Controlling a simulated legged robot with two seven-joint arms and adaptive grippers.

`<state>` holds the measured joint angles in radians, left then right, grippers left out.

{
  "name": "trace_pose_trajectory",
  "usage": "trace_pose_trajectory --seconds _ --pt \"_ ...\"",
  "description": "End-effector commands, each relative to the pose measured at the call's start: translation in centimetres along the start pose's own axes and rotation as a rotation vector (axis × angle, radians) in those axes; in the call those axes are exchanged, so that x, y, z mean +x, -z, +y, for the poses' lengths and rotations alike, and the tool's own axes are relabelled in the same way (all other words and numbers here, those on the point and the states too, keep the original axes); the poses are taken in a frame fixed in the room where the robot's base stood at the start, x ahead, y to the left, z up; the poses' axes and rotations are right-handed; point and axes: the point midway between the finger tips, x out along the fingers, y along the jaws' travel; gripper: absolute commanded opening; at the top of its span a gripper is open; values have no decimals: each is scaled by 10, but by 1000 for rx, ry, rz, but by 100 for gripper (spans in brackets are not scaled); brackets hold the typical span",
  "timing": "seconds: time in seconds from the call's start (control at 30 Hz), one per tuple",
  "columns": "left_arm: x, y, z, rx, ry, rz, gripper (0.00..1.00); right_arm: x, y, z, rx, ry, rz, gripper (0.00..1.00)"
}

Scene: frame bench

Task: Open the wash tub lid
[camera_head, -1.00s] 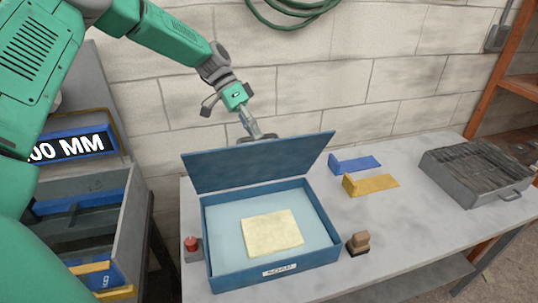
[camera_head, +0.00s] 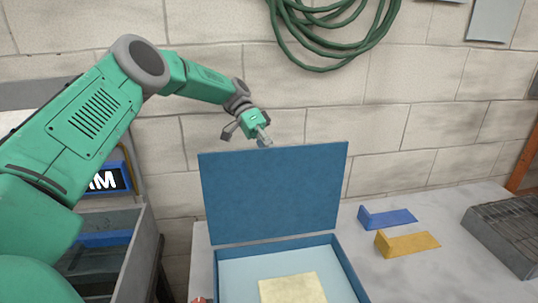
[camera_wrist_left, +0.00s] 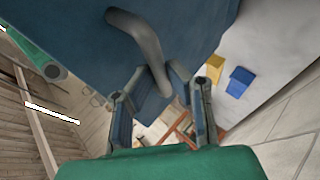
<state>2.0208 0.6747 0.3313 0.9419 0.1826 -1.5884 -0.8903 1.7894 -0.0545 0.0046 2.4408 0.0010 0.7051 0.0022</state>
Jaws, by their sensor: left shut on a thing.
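The wash tub (camera_head: 347,266) is a blue box on the bench, with light blue inside and a pale yellow block (camera_head: 290,289) in it. Its blue lid (camera_head: 275,195) stands raised, near upright, at the tub's back edge. My left gripper (camera_head: 264,140) is at the lid's top edge, partly behind it. In the left wrist view the lid (camera_wrist_left: 75,40) fills the upper part. There my left gripper (camera_wrist_left: 160,88) is shut on the grey curved lid handle (camera_wrist_left: 143,38). My right gripper is not in view.
A blue bracket (camera_head: 388,218) and a yellow bracket (camera_head: 408,243) lie right of the tub. A grey grated tray (camera_head: 505,235) sits farther right. A grey bin (camera_head: 140,265) stands at the left. A green hose (camera_head: 325,30) hangs on the block wall behind.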

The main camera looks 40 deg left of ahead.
Motion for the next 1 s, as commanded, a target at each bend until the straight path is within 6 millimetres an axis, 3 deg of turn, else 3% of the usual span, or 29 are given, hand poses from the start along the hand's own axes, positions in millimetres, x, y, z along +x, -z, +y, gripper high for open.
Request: trace_pose_trajectory --seconds 0.03,0.33,0.37,0.4,0.83,1.0 --pt "8 -4 -7 -10 1 -14 0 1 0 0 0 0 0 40" --pt "6 -5 -9 -9 -1 -13 0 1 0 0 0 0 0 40" --pt "6 -5 -9 -9 -1 -12 23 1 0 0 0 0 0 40" --pt "6 -5 -9 -9 -2 -12 32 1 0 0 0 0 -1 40" --pt "-1 -4 0 1 -3 -1 32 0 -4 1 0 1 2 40" --pt "-16 4 17 2 -3 -1 32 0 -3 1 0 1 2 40"
